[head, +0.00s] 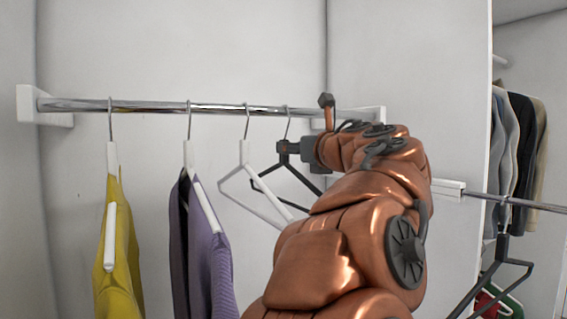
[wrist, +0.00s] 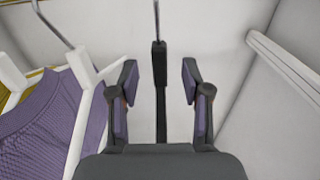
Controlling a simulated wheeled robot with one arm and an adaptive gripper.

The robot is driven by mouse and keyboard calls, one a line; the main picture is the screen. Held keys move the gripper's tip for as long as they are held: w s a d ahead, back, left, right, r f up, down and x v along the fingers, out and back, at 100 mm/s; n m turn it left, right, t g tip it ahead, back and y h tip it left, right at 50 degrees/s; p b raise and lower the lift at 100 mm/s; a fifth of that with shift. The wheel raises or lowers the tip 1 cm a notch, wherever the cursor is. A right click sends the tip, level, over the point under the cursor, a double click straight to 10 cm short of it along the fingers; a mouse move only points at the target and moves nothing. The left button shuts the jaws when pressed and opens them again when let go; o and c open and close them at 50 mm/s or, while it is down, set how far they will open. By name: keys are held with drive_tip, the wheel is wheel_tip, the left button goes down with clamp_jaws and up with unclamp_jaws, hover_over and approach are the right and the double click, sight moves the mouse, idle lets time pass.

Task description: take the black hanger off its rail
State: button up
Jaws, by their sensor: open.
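The black hanger (head: 288,172) hangs from the chrome rail (head: 230,107) by its metal hook, at the right of the row. It is bare, and my arm hides part of it in the head view. In the wrist view the black hanger (wrist: 159,85) stands upright between my fingers, with its hook rising above. My gripper (wrist: 159,78) is open, one finger on each side of the hanger's neck, with a gap on both sides. In the head view my gripper (head: 290,150) is at the hanger's neck, below the rail.
A bare white hanger (head: 244,155) hangs just left of the black one. Farther left hang a purple garment (head: 205,235) and a yellow garment (head: 115,245) on white hangers. Another rail with jackets (head: 522,140) and a dark hanger (head: 500,262) is at the right.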

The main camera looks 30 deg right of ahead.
sight(284, 160)
drive_tip(key=w, duration=0.1)
drive_tip(key=w+p, duration=0.1)
drive_tip(key=w, duration=0.2)
drive_tip(key=shift+w+d+f+p, duration=0.2)
drive_tip(key=shift+w+f+p, duration=0.1)
drive_tip(key=shift+w, duration=0.1)
drive_tip(key=shift+c, duration=0.3)
clamp_jaws()
